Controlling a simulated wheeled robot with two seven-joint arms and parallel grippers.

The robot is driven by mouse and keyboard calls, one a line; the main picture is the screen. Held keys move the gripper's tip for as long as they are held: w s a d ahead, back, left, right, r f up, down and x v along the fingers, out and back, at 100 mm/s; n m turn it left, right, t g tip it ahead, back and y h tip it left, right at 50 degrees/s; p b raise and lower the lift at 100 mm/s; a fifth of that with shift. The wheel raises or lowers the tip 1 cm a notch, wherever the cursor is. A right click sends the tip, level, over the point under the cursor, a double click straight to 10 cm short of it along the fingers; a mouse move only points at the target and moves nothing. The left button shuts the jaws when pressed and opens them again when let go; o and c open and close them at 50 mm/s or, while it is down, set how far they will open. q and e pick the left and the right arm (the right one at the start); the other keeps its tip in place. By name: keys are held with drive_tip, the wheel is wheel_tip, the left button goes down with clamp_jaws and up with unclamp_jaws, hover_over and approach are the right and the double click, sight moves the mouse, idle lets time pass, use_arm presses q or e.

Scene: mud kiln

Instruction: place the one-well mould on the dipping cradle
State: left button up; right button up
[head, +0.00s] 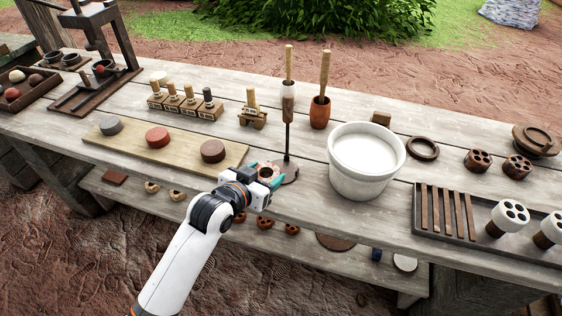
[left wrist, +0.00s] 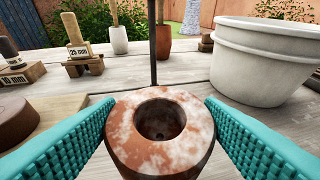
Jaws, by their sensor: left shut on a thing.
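My left gripper (head: 268,176) is shut on the one-well mould (left wrist: 160,128), a round reddish-brown block with whitish patches and one dark well in its top. The teal fingers grip it from both sides, and it looks upright. It also shows in the head view (head: 266,171). Just beyond it stands a thin dark upright rod with a small flat brown foot, apparently the dipping cradle (head: 288,143). The rod shows behind the mould in the left wrist view (left wrist: 153,42); the foot is hidden there. I cannot tell whether mould and foot touch. My right gripper is not in view.
A white bucket (head: 363,185) stands close to the right. A board (head: 185,146) with several round pucks lies to the left. A stamp marked 25 mm (head: 252,112) and two pestle cups stand behind. A slatted tray (head: 428,218) is at the right.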

sight(263, 175)
use_arm(q)
drive_tip(key=w+d, duration=0.1)
drive_tip(key=w, duration=0.1)
drive_tip(key=w+d, duration=0.1)
drive_tip(key=w, duration=0.2)
drive_tip(key=w+d, duration=0.2)
drive_tip(key=shift+w, duration=0.15)
drive_tip(key=shift+a+f, duration=0.1)
drive_tip(key=shift+f, duration=1.65)
drive_tip(key=shift+f, duration=0.1)
drive_tip(key=o, duration=1.2)
drive_tip(key=shift+f, duration=0.1)
drive_tip(key=shift+r, duration=0.25)
drive_tip(key=p+v, duration=0.1)
drive_tip(key=v, duration=1.1)
drive_tip(key=shift+f, duration=0.1)
